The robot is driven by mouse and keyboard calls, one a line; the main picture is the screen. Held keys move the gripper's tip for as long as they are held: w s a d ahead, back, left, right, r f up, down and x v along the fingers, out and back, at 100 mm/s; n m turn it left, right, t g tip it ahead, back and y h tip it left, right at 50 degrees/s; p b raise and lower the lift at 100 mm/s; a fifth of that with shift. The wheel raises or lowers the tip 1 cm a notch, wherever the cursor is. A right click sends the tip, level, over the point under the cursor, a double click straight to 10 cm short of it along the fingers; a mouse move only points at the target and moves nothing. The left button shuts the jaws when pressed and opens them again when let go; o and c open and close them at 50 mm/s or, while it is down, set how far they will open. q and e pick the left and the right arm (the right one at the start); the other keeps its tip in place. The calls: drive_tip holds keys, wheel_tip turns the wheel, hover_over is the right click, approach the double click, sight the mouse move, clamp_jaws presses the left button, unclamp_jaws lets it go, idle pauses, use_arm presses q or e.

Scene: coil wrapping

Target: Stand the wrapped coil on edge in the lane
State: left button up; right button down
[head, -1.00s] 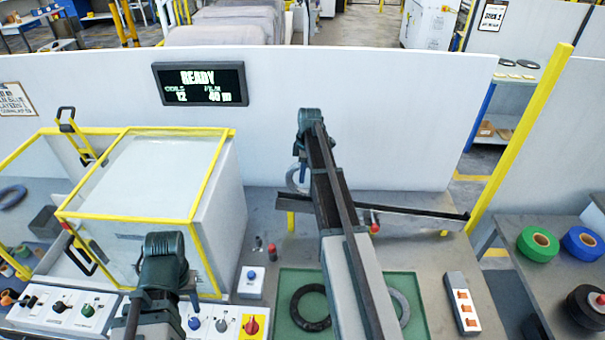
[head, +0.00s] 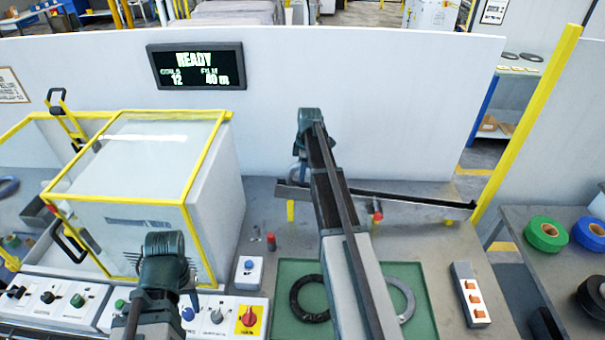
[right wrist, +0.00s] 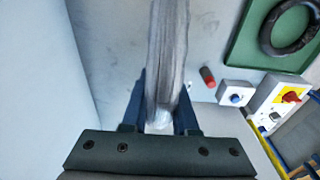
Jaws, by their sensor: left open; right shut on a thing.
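The wrapped coil (right wrist: 166,60) is grey and shows edge-on between the two blue fingers of my right gripper (right wrist: 163,110) in the right wrist view. My right gripper (head: 299,172) is shut on it. The lane (head: 420,200), a long dark rail on the bench's far side, runs right from beside that gripper. I cannot tell whether the coil touches the lane. My left gripper (head: 190,285) is open and empty at the front left, near the control panel.
A yellow-framed enclosure (head: 150,170) stands at left. A green tray (head: 345,331) holds a black ring (head: 296,300) and a grey ring (head: 404,300). A red-capped piece (head: 271,241) and a button box (head: 248,273) stand left of it. A white wall closes the back.

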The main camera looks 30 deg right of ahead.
drive_tip(key=shift+f+b, duration=0.6)
idle(0.6)
drive_tip(key=c, duration=0.6)
unclamp_jaws()
drive_tip(key=shift+r, duration=0.2)
drive_tip(key=r+p, duration=0.9)
drive_tip(key=d+r+p, duration=0.1)
drive_tip(key=r+p, duration=0.3)
drive_tip(key=p, duration=0.1)
drive_tip(key=shift+s+r, duration=0.3)
drive_tip(key=shift+s, duration=0.05)
drive_tip(key=shift+f, duration=0.1)
